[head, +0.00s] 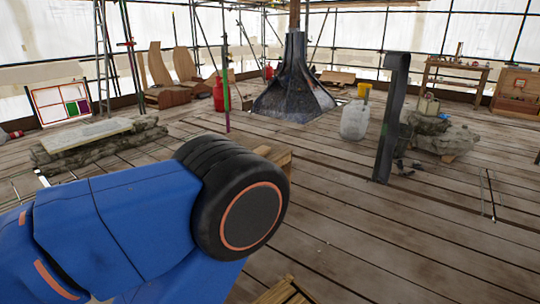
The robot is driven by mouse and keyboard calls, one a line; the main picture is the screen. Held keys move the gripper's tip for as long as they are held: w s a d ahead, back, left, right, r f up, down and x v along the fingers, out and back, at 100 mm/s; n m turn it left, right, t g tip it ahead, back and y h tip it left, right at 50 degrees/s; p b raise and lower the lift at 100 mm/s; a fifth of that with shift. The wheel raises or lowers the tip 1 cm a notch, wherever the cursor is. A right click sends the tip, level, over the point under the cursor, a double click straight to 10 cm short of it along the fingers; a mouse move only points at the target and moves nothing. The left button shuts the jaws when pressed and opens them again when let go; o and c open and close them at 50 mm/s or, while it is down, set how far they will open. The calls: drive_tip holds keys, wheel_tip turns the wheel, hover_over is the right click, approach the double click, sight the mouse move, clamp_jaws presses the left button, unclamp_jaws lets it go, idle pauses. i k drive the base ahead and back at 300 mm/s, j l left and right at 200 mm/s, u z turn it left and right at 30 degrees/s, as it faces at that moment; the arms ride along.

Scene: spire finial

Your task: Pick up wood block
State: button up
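My arm crosses the lower left of the head view, and my gripper is not in view. A piece of light wood (281,157) shows just behind the black joint of my arm, which hides much of it. Another wooden piece (284,292) shows at the bottom edge and is cut off by the frame. I cannot tell which of these, if either, is the wood block.
The plank floor (400,240) is clear at the lower right. A dark upright metal beam (391,120) stands right of centre, near a white container (354,120). A metal spire base (293,85), red gas cylinder (220,92) and stone slab (88,134) stand further back.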

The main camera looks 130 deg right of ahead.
sight(262, 151)
drive_tip(key=z, duration=4.4)
drive_tip(key=i, duration=2.3)
